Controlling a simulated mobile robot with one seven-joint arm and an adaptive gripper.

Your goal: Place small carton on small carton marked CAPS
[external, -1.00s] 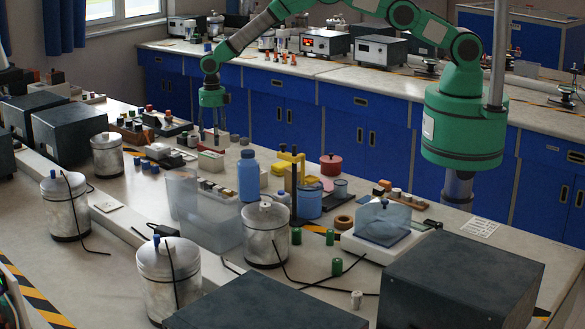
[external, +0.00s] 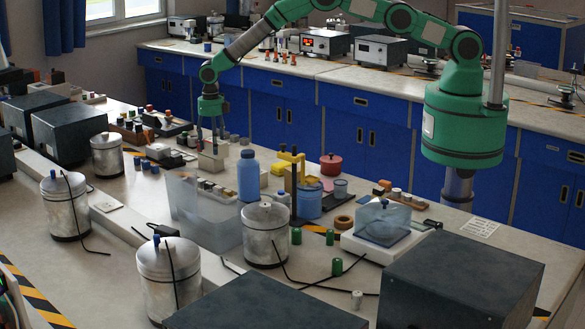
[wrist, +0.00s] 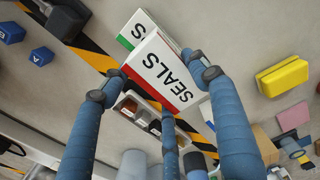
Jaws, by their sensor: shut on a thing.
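A white small carton with a red stripe and the word SEALS (wrist: 165,72) is between my gripper's (wrist: 160,88) fingers in the wrist view. My gripper is shut on it. A second white carton with a green stripe (wrist: 136,28) shows partly behind it; only a letter S of its label is visible, so I cannot read CAPS. In the external view my gripper (external: 211,143) points down at a pale carton (external: 211,162) on the far side of the bench. I cannot tell there which carton is which, nor whether the two touch.
A tray with small bottles (wrist: 126,106) lies close beside the cartons. A yellow block (wrist: 283,76) and blue blocks (wrist: 41,57) lie farther off. A blue bottle (external: 249,176) and a clear bin (external: 200,222) stand nearer the camera.

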